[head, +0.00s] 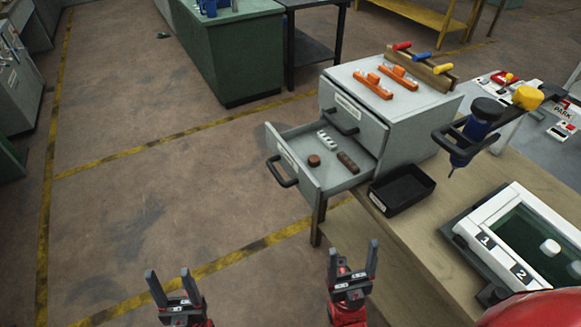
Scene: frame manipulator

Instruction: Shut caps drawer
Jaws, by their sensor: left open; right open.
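The caps drawer (296,186) is the lower drawer of a grey cabinet (421,125) on the workbench. It is pulled well out toward the left, with its black handle (283,173) on its front. My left gripper (168,281) is open and empty at the bottom, below and left of the drawer. My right gripper (353,256) is open and empty, below the drawer and apart from it.
A black tray (402,190) sits beside the cabinet on the wooden workbench (432,243). A blue power tool (470,139) hangs in a black holder to the right. A white device (505,240) lies nearer. Orange tools (372,84) lie on the cabinet. The floor left of the drawer is clear.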

